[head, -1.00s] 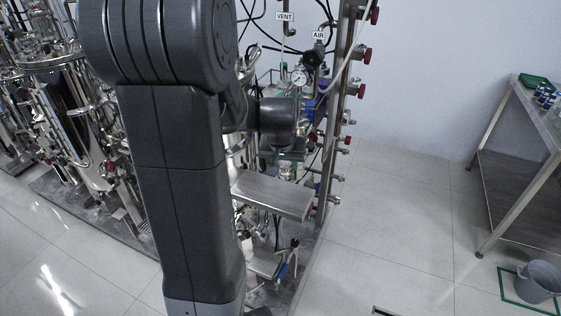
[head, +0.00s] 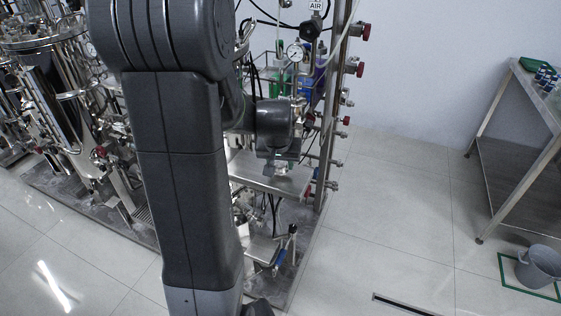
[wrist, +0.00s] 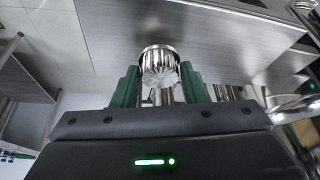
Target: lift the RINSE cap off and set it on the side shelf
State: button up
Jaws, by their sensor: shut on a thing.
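My gripper (wrist: 160,88) shows green fingers in the wrist view, shut on a shiny ribbed metal cap (wrist: 160,58). No RINSE label is readable on it. The side shelf (wrist: 215,35), a brushed steel plate, lies just beyond the cap in that view. In the head view my gripper (head: 281,163) is low over the side shelf (head: 262,182), which sticks out from the skid. The cap is hidden or too small to tell there. I cannot tell whether the cap touches the shelf.
A steel upright with red knobs (head: 356,69) stands right of the shelf. A pressure gauge (head: 295,53) and bottles are behind my gripper. A steel table (head: 528,110) and a grey bucket (head: 540,266) stand far right, with open floor between.

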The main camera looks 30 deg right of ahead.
jog(key=shift+f+b, duration=0.6)
jog(key=shift+f, duration=0.1)
jog(key=o, duration=1.1)
jog(key=shift+c, duration=0.2)
jog(key=shift+r, duration=0.15)
jog(key=shift+p+v, duration=2.15)
jog(key=shift+v, duration=1.25)
